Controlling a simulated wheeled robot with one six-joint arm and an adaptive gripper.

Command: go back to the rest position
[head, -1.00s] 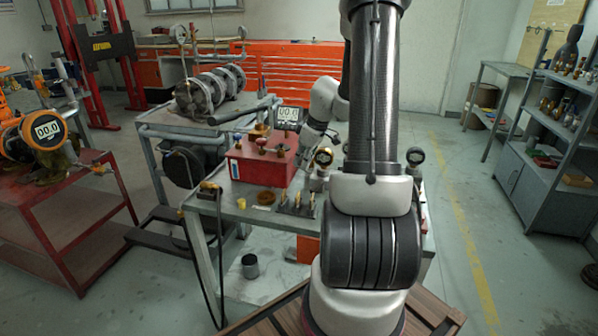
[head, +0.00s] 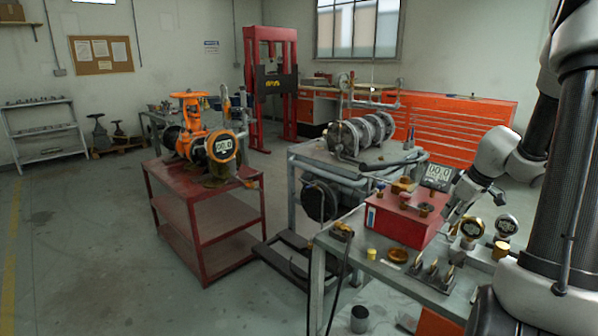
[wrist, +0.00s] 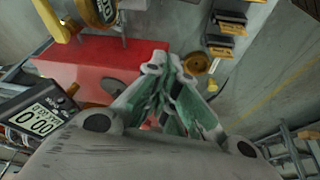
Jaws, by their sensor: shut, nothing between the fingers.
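My gripper (head: 452,213) is at the right in the head view, beside the right end of a red box (head: 405,220) on the grey workbench (head: 335,247). In the wrist view my gripper (wrist: 170,115) has its fingers together with nothing between them. The red box (wrist: 85,68) lies beyond the fingers there, and I cannot tell whether they touch it. An orange gate valve (head: 190,125) with a handwheel stands on a red cart (head: 165,172) left of centre, well apart from my gripper.
A digital gauge (head: 438,176) stands behind the red box, and round gauges (head: 471,228) stand to its right. A pump rig (head: 360,135) on a grey frame is behind the bench. The floor at the left (head: 85,240) is clear.

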